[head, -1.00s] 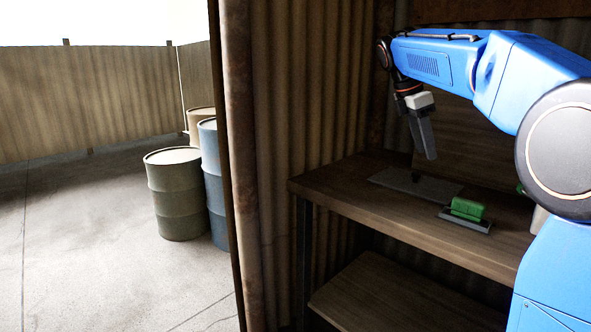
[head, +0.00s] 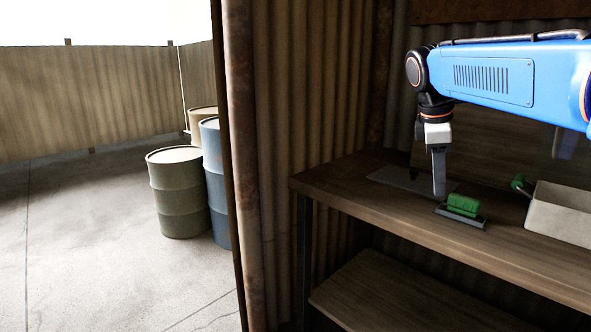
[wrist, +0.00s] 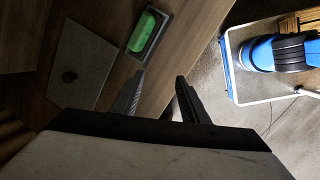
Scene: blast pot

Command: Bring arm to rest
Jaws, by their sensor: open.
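My gripper (head: 439,196) hangs pointing down over the wooden shelf, just left of a green block in the head view. In the wrist view my gripper (wrist: 160,82) has its two fingers apart with nothing between them. The green block (head: 464,204) sits in a small grey tray (head: 472,220) on the shelf. The green block also shows in the wrist view (wrist: 142,31), beyond the fingertips. The head view shows the fingers edge-on, so the gap is hidden there.
A white bin (head: 560,212) stands right on the shelf (head: 400,215), with a green item (head: 519,183) at its left side. A flat grey plate (head: 400,179) lies behind. A corrugated wall (head: 300,130) bounds the left. Drums (head: 180,195) stand outside on open floor.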

